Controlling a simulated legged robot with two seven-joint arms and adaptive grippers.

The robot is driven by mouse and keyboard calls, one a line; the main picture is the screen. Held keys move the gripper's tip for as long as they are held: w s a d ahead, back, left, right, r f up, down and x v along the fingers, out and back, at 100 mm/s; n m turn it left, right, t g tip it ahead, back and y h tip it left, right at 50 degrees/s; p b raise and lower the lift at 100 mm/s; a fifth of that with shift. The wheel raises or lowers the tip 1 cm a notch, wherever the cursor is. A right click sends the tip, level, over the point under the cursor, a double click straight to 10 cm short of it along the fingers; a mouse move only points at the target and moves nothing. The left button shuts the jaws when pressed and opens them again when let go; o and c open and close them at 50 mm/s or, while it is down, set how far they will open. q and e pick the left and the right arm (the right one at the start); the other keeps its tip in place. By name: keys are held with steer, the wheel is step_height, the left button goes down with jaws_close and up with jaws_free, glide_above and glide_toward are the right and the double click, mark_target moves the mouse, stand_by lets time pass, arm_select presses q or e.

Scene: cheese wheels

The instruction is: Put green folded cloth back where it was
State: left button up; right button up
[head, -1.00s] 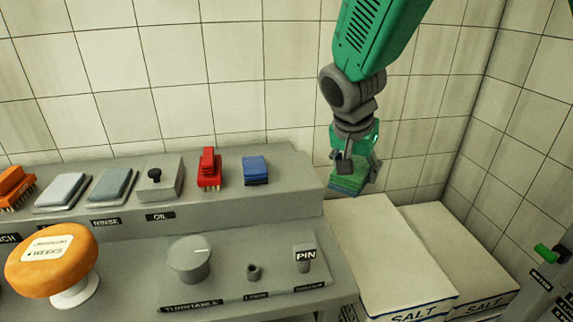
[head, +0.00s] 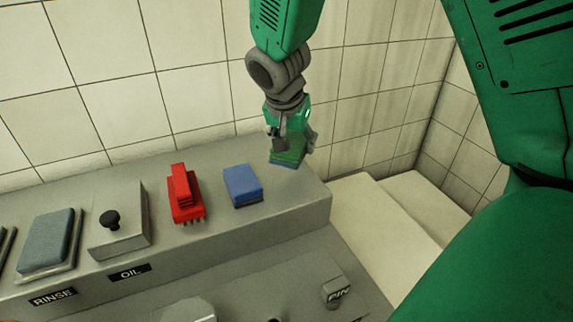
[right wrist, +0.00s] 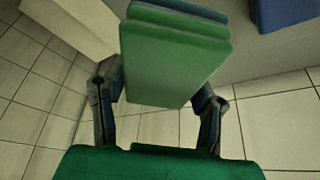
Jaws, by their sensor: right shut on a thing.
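The green folded cloth (head: 287,157) is held in my right gripper (head: 289,138), which is shut on it. It hangs near the right end of the grey raised shelf (head: 300,202), to the right of a blue folded cloth (head: 242,184). I cannot tell whether it touches the shelf. In the right wrist view the green cloth (right wrist: 165,62) sits between the two fingers (right wrist: 160,100), with its folded layers showing. My left gripper is not in view.
A red brush (head: 184,195), a box with a black knob marked OIL (head: 120,225) and a grey-green pad (head: 48,240) stand along the shelf to the left. Pale salt blocks (head: 385,225) lie beyond the shelf's right end. A tiled wall is behind.

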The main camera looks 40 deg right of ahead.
mark_target(294, 172)
steer(key=x, duration=0.3)
steer(key=shift+s+a+f, duration=0.1)
steer(key=shift+a+f, duration=0.1)
steer(key=shift+f, duration=0.05)
step_height(294, 172, down, 3)
steer(key=shift+s+d+f, duration=0.1)
steer(key=shift+s+d, duration=0.05)
steer(key=shift+a, duration=0.25)
steer(key=o, duration=1)
steer(key=shift+d, duration=0.1)
